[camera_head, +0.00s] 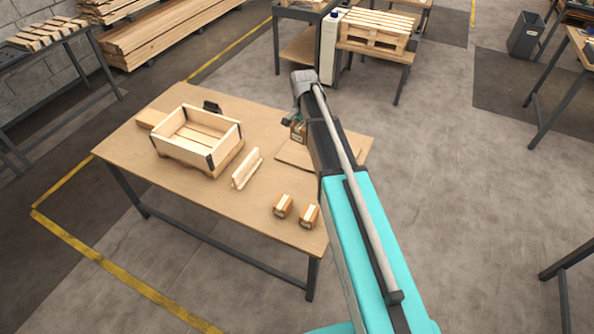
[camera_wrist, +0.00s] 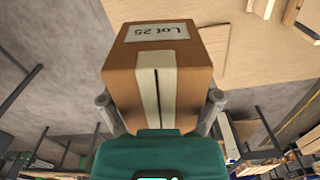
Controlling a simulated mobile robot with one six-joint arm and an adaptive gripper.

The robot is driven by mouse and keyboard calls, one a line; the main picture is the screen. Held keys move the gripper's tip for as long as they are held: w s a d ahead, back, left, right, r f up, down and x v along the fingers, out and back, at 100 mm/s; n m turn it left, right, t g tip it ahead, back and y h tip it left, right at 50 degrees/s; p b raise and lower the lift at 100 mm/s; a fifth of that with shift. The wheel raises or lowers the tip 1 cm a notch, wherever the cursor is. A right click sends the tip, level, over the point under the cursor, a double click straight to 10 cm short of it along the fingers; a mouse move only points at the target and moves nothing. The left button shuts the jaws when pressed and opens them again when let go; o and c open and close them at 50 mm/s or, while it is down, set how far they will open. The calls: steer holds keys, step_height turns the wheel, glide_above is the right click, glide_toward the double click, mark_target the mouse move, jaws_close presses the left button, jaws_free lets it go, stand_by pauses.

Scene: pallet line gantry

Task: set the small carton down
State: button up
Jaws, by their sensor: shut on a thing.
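The small carton (camera_wrist: 125,62) is a brown box with a pale tape strip and a white label reading "Lot 25". It fills the middle of the wrist view. My gripper (camera_wrist: 160,99) is shut on it, with one grey finger on each side. In the head view the carton (camera_head: 298,132) shows partly behind my arm, near the back right of the wooden table (camera_head: 225,195). A thin flat board (camera_head: 289,155) lies on the table close to it. I cannot tell whether the carton touches anything below.
Two similar cartons, one left (camera_head: 282,207) and one right (camera_head: 308,217), stand at the table's front right. A wooden crate (camera_head: 183,144) and an upright-ribbed wooden piece (camera_head: 246,170) stand farther left. A small black object (camera_head: 212,107) stands behind the crate. The table's front middle is clear.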

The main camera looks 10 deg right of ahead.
steer(key=s+a+f+b, duration=0.3)
steer(key=f+b, duration=0.8)
steer(key=s+a+f+n+b, duration=0.1)
steer(key=s+a+f+b, duration=0.2)
steer(key=f+b, duration=0.7)
steer(key=shift+s+a+f+n+b, duration=0.2)
steer(key=shift+s+f+n+b, duration=0.15)
steer(key=shift+s+f, duration=0.35)
steer(key=shift+w, duration=0.1)
steer(key=b, duration=0.9)
glide_above(299, 187)
steer(key=s, duration=0.1)
step_height(299, 187, down, 9)
steer(key=shift+a, duration=0.15)
steer(key=shift+f, duration=0.1)
steer(key=shift+w+f+b, duration=0.35)
steer(key=shift+f+b, duration=0.1)
steer(key=shift+b, duration=0.1)
steer(key=shift+d+f+b, duration=0.2)
steer(key=shift+f+b, duration=1.25)
steer(key=shift+f, duration=0.15)
